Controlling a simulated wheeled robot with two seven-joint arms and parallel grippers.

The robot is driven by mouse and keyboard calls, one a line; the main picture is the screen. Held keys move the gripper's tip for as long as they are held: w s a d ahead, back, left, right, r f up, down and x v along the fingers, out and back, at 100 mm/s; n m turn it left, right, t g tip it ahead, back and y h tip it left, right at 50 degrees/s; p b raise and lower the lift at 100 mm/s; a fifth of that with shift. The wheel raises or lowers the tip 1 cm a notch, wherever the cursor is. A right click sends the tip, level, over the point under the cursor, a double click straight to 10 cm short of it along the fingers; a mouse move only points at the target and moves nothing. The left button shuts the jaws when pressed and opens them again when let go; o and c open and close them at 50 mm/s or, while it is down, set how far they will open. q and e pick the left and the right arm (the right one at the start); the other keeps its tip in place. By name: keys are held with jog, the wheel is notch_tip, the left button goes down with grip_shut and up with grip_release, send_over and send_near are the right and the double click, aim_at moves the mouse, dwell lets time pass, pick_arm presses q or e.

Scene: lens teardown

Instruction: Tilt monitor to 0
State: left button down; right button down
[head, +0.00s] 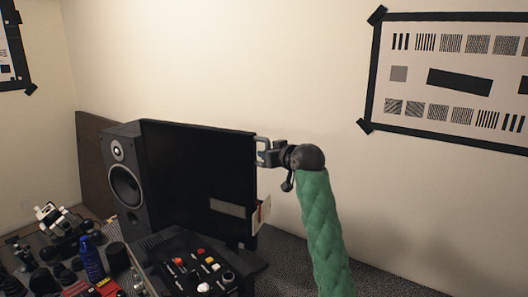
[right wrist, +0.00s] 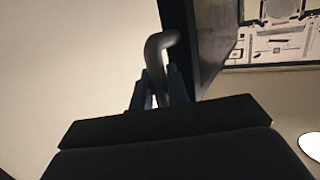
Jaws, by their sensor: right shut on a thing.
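The monitor (head: 195,175) is a large dark flat panel standing beside a black speaker. Its face looks black, with a pale reflection low on the right. My right gripper (head: 268,152) is at the monitor's upper right edge, with my green-sleeved arm rising from below. In the right wrist view the fingers (right wrist: 156,92) are closed around a grey bent handle (right wrist: 161,45). The dark edge of the monitor (right wrist: 207,45) runs just beside the handle. The handle's join to the monitor is not clear. My left gripper is not in view.
The black speaker (head: 122,170) stands close on the monitor's left. A control box (head: 190,262) with coloured buttons sits in front. A blue bottle (head: 91,260) and small dark parts crowd the lower left. Test charts (head: 455,75) hang on the bare wall behind.

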jog(key=shift+d+r, duration=0.1)
jog(key=c, duration=1.7)
grip_release()
jog(key=shift+w, duration=0.2)
